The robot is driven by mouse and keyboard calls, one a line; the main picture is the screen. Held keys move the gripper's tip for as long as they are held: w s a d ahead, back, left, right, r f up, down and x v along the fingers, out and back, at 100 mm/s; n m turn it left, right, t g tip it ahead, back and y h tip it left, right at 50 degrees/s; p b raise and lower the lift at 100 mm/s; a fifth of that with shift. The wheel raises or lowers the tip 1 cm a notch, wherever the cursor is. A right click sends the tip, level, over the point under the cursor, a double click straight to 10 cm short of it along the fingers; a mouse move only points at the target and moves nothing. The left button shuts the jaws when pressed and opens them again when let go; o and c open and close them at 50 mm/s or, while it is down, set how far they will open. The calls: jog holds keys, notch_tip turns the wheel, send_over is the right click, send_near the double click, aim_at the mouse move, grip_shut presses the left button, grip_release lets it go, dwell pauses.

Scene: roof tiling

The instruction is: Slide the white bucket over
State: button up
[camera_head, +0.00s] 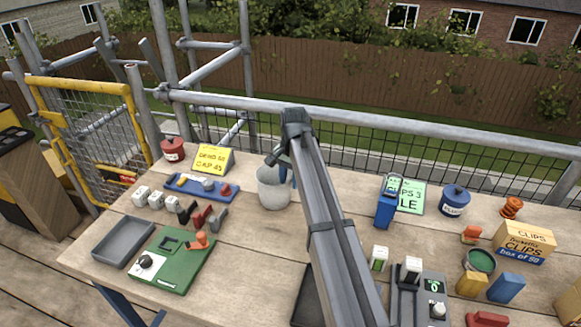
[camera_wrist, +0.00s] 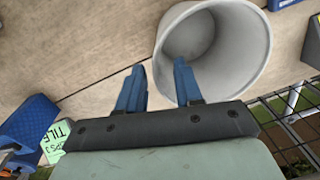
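The white bucket (camera_head: 272,190) stands upright on the wooden table, left of my arm in the head view. It also shows in the wrist view (camera_wrist: 235,35), where I look down into its mouth and it seems empty. My gripper (camera_wrist: 158,80) is open, with a clear gap between its two blue fingers. In the wrist view the right finger overlaps the bucket's rim and mouth, and the left finger is outside it. In the head view my gripper (camera_head: 288,173) is at the bucket's right rim, partly hidden by my arm. I cannot tell whether a finger touches the wall.
A blue tray (camera_head: 225,195) with small parts and a yellow sign (camera_head: 213,158) stand left of the bucket. A blue block (camera_head: 386,210) and a green card (camera_head: 410,197) lie to the right. A rail (camera_head: 400,128) with mesh runs behind the table. Bare wood lies in front of the bucket.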

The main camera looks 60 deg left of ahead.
send_over(288, 203)
jog(key=shift+w+f, duration=0.15)
jog(key=shift+f, duration=2.6)
jog(key=shift+c, duration=0.5)
grip_shut()
